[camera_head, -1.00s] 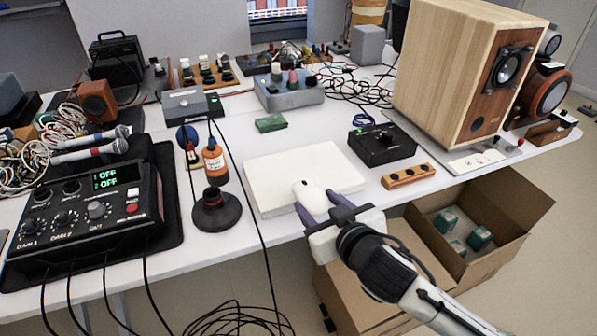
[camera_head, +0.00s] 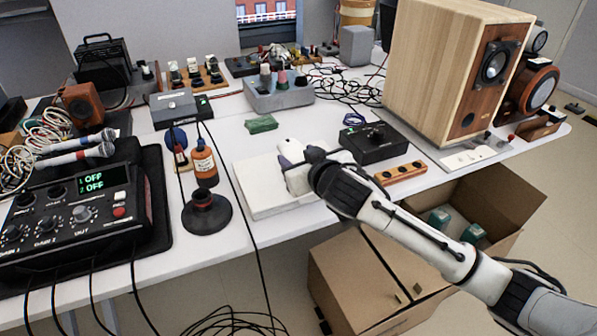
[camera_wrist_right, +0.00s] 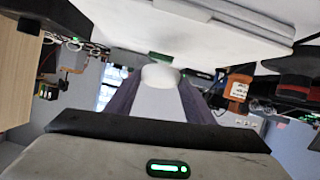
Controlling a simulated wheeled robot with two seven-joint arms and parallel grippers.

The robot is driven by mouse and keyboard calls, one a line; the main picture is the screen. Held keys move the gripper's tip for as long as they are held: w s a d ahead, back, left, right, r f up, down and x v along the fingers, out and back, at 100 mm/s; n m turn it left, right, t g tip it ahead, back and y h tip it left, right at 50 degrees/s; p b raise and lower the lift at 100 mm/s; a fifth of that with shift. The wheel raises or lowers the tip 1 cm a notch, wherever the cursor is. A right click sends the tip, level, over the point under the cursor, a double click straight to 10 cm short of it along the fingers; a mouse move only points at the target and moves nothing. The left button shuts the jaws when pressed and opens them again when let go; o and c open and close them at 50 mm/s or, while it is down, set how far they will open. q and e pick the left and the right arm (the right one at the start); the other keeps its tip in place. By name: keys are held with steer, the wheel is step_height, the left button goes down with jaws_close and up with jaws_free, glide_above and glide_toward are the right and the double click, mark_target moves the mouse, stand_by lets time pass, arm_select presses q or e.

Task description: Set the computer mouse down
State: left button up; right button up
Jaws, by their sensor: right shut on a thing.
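The white computer mouse (camera_wrist_right: 160,76) shows in the right wrist view, between the two purple-grey fingers of my right gripper (camera_wrist_right: 162,92), which is shut on it. My left gripper is not in view.
A black box with a knob (camera_head: 372,145) stands close to the right of my gripper. A dark round stand (camera_head: 206,212) and an orange bottle (camera_head: 204,163) are left of the slab. A green cloth (camera_head: 261,124) lies behind it. An open carton (camera_head: 490,208) is below the table.

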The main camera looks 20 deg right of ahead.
steer(key=shift+f, duration=2)
steer(key=shift+b, duration=0.3)
steer(key=shift+f, duration=0.15)
steer(key=o, duration=1.1)
